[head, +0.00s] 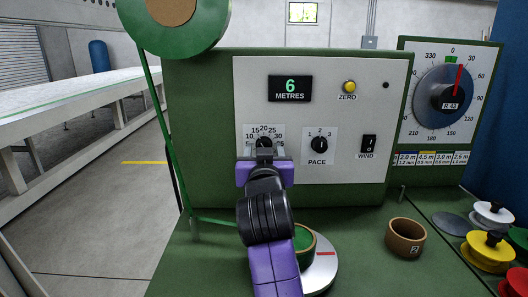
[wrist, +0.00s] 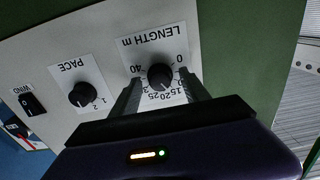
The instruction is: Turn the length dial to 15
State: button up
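The length dial (head: 264,141) is a black knob on the white panel, with a printed scale around it, and my gripper partly covers it from below. It also shows in the wrist view (wrist: 160,76), upside down under the label "LENGTH m". Which number its pointer marks is too small to tell. My gripper (head: 264,157) is at the dial. In the wrist view its two fingers (wrist: 160,88) are apart, one on each side of the knob. I cannot tell whether they touch it.
The pace dial (head: 319,144) and wind switch (head: 368,144) are to the right, with the yellow zero button (head: 349,87) above. A big round dial (head: 450,93) stands at far right. A brown cup (head: 405,238) and coloured spools (head: 488,250) sit on the green bench.

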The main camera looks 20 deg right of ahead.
jog(key=v, duration=0.8)
dwell(0.4)
